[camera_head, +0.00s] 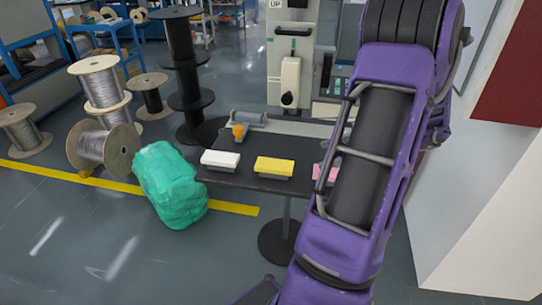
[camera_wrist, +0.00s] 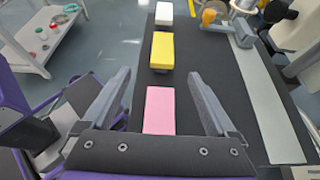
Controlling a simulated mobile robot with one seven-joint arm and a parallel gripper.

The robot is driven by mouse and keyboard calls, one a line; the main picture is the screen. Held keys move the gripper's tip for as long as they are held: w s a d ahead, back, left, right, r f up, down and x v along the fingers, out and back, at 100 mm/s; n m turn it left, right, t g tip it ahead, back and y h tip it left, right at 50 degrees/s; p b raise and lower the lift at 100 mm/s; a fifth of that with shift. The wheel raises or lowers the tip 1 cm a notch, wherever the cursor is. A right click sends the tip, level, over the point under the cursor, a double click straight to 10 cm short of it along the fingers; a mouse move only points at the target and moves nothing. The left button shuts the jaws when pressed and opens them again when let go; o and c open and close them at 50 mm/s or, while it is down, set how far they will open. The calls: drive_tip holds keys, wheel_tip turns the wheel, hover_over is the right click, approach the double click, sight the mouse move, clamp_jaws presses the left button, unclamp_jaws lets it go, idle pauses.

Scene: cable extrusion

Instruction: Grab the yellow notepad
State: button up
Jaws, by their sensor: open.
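The yellow notepad (camera_head: 274,166) lies on a dark grey table (camera_head: 240,178) between a white notepad (camera_head: 220,158) and a pink notepad (camera_head: 325,173). My arm partly hides the pink one in the head view. In the wrist view my gripper (camera_wrist: 158,84) is open and empty, with its fingers on either side of the line of notepads. The pink notepad (camera_wrist: 159,110) lies between the fingers in the picture. The yellow notepad (camera_wrist: 162,50) is beyond the fingertips, and the white notepad (camera_wrist: 164,13) is farther still.
A grey device with an orange-yellow part (camera_head: 239,131) sits on the table's back edge. A green wrapped bundle (camera_head: 170,185) stands on the floor left of the table. Cable spools (camera_head: 104,147) stand farther left. A white shelf (camera_wrist: 38,42) shows in the wrist view.

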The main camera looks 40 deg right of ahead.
drive_tip(key=shift+s+d+r+t+y, duration=0.1)
drive_tip(key=shift+d+r+t+y, duration=0.05)
drive_tip(key=shift+d+t+y, duration=0.2)
drive_tip(key=b, duration=0.1)
approach(263, 162)
drive_tip(key=shift+w+a+f, duration=0.4)
drive_tip(key=shift+a+f, duration=0.1)
drive_tip(key=shift+a, duration=0.25)
drive_tip(key=shift+b+x, duration=0.6)
drive_tip(key=shift+x, duration=2.55)
drive_tip(key=shift+w+d+r, duration=0.15)
drive_tip(key=shift+d, duration=0.05)
drive_tip(key=c, duration=1.4)
drive_tip(key=shift+c, duration=0.2)
